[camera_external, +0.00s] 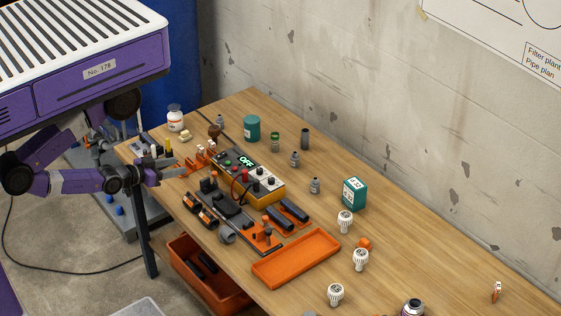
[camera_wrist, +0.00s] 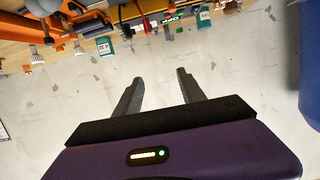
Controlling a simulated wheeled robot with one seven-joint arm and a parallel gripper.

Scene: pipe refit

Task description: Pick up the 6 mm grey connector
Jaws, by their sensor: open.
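Several small grey fittings stand upright on the wooden table: one near the middle (camera_external: 295,159), one to its right (camera_external: 315,185) and one near the far left end (camera_external: 220,121). No size marking is readable, so I cannot tell which is the 6 mm grey connector. My gripper (camera_external: 173,171) is at the table's left end, left of the meter and apart from these fittings. In the wrist view its two fingers (camera_wrist: 160,78) are spread with nothing between them. That view faces mostly the wall, with the table upside down along the top.
A meter reading OFF (camera_external: 268,187) stands mid-table, with an orange stand (camera_external: 196,160) close by my gripper. Front of it are dark tools and an empty orange tray (camera_external: 297,258). Teal containers (camera_external: 252,128) and white-topped fittings (camera_external: 345,220) stand around. The right rear table is mostly clear.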

